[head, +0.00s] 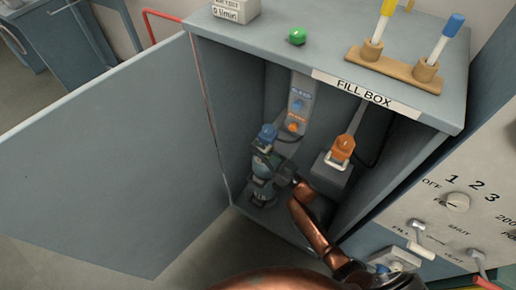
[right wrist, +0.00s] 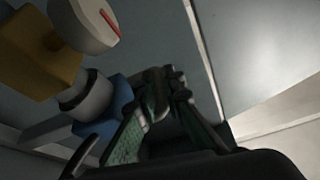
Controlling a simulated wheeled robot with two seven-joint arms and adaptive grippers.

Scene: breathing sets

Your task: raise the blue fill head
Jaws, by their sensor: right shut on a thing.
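The blue fill head (head: 268,133) is inside the open fill box at its left side. In the right wrist view its blue part (right wrist: 120,122) shows next to my fingers, with a grey collar and a brass-coloured block beyond it. My right gripper (head: 263,165) reaches in from the lower right and is shut on the blue fill head, just below its top. In the right wrist view the fingers (right wrist: 165,85) are close together and partly hide what they hold. My left gripper is in neither view.
The box door (head: 110,160) stands wide open to the left. An orange fill head (head: 342,148) sits on a grey block (head: 331,169) to the right inside. A wooden rack (head: 395,67) stands on top.

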